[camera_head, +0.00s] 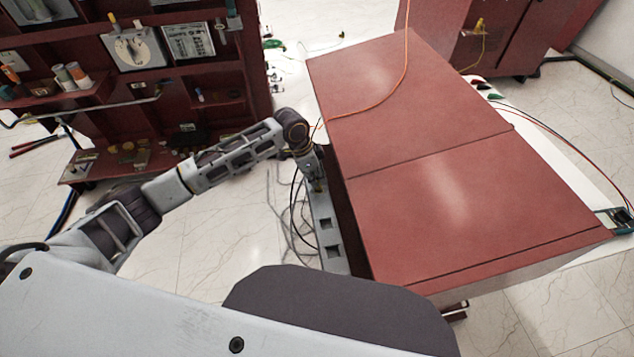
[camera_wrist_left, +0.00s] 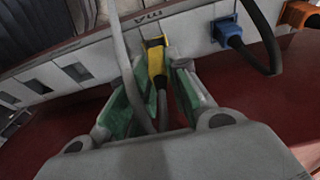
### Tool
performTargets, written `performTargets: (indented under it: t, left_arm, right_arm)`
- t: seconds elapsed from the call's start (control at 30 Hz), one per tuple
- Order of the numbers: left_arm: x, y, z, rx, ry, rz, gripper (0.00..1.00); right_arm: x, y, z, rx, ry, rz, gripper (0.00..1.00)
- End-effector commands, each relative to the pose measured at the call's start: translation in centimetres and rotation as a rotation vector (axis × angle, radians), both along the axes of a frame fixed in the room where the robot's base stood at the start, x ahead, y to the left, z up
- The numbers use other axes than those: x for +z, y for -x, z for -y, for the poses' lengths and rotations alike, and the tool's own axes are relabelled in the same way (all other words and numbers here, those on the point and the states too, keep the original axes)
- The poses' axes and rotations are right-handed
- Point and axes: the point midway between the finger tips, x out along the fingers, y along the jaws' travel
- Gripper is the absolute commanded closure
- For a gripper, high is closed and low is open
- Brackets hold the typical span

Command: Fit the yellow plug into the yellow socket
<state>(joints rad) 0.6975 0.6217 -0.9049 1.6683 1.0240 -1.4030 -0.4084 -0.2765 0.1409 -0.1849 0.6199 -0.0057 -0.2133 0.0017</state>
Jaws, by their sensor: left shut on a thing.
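My left gripper (camera_head: 316,178) is at the left side of the red cabinet, at the far end of a grey panel (camera_head: 328,232) with square openings. In the left wrist view my left gripper (camera_wrist_left: 159,72) is shut on the yellow plug (camera_wrist_left: 156,57), which sits between the green finger pads with a dark cable running back from it. The plug's front is up against the grey panel (camera_wrist_left: 112,50). I cannot tell how deep it sits. The yellow socket is not separately visible; the plug and fingers cover that spot. My right gripper is not in view.
A blue plug (camera_wrist_left: 230,31) and an orange plug (camera_wrist_left: 299,15) are in the panel to the right. A pale cable (camera_wrist_left: 122,45) passes in front of the left finger. The red cabinet (camera_head: 440,160) and a dark red shelf unit (camera_head: 140,90) flank the arm.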

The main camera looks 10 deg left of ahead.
Motion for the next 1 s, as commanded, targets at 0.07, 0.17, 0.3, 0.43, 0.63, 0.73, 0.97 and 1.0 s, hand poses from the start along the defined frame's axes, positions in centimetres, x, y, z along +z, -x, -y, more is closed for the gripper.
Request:
performTargets:
  t: [0.07, 0.17, 0.3, 0.43, 0.63, 0.73, 0.97, 1.0]
  left_arm:
    - [-1.1, 0.1, 0.0, 0.0, -0.001, -0.001, 1.0]
    - [-2.2, 0.0, 0.0, 0.001, -0.001, -0.001, 1.0]
    - [-2.9, 0.0, 0.0, 0.0, -0.001, 0.0, 1.0]
    - [-2.9, 0.0, 0.0, -0.001, 0.0, 0.001, 1.0]
    - [-3.0, 0.0, 0.0, 0.0, 0.0, 0.0, 1.0]
    - [-3.1, 0.0, 0.0, 0.0, 0.0, 0.0, 1.0]
    - [-3.2, 0.0, 0.0, 0.0, 0.0, 0.001, 0.6]
    - [-3.2, 0.0, 0.0, 0.0, 0.0, 0.001, 0.6]
  right_arm:
    - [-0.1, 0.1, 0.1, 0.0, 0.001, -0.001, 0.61]
    - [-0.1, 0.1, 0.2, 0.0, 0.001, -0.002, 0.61]
    - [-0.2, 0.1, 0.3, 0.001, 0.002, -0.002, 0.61]
    - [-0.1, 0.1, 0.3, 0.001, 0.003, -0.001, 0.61]
    - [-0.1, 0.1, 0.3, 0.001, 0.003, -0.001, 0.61]
    - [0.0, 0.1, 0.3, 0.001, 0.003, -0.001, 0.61]
    - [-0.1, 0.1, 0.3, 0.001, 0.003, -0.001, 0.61]
    - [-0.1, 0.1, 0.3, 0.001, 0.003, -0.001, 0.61]
